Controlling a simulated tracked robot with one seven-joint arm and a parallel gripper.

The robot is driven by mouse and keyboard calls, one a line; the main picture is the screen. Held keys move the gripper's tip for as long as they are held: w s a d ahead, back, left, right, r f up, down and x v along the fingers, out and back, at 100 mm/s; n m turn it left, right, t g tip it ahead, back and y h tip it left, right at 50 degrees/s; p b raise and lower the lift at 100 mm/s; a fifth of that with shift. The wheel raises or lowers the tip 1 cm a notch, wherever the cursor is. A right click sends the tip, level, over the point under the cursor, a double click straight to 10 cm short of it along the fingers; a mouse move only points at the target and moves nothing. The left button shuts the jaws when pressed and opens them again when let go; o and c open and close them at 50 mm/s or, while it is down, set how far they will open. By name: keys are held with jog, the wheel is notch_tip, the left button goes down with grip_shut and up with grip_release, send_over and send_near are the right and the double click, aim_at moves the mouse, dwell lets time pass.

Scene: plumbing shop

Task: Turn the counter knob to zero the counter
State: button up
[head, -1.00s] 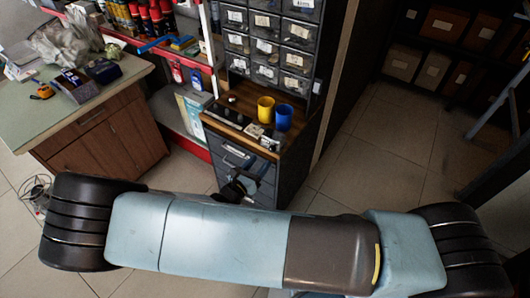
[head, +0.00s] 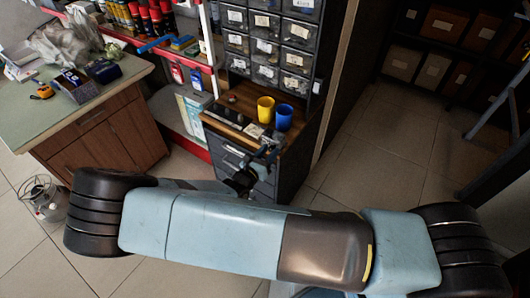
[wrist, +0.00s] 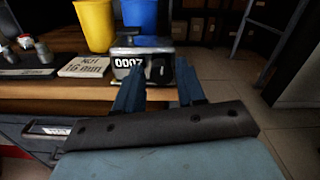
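The counter (wrist: 128,63) is a small dark box with white digits on the wooden cabinet top, in the upper middle of the wrist view. Its digits start with 000; the last looks like a 7 but is partly covered. My gripper (wrist: 158,82) is open, with its two blue fingers apart in front of the counter. The left finger overlaps the counter's face and the right finger stands near its right side. I cannot make out the knob clearly or tell whether a finger touches the counter. In the head view my gripper (head: 269,148) is at the cabinet's front right edge.
A yellow cup (wrist: 95,25) and a blue cup (wrist: 140,15) stand behind the counter. A white label card (wrist: 84,67) and small metal fittings (wrist: 38,50) lie to its left. The drawer cabinet (head: 228,158) is below. Floor on the right (head: 390,150) is clear.

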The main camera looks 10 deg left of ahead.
grip_shut()
jog(key=c, duration=0.6)
grip_release()
jog(key=shift+a, duration=0.35)
jog(key=shift+d, duration=0.1)
grip_shut()
jog(key=m, duration=0.4)
jog(key=shift+d, duration=0.1)
jog(key=m, duration=0.4)
jog(key=shift+m, duration=0.4)
jog(key=m, duration=0.8)
jog(key=shift+d+m, duration=0.1)
jog(key=shift+m, duration=0.3)
jog(key=shift+f, duration=0.1)
jog(key=shift+s+d+m, duration=0.1)
jog(key=shift+d+m, duration=0.05)
jog(key=shift+m, duration=0.15)
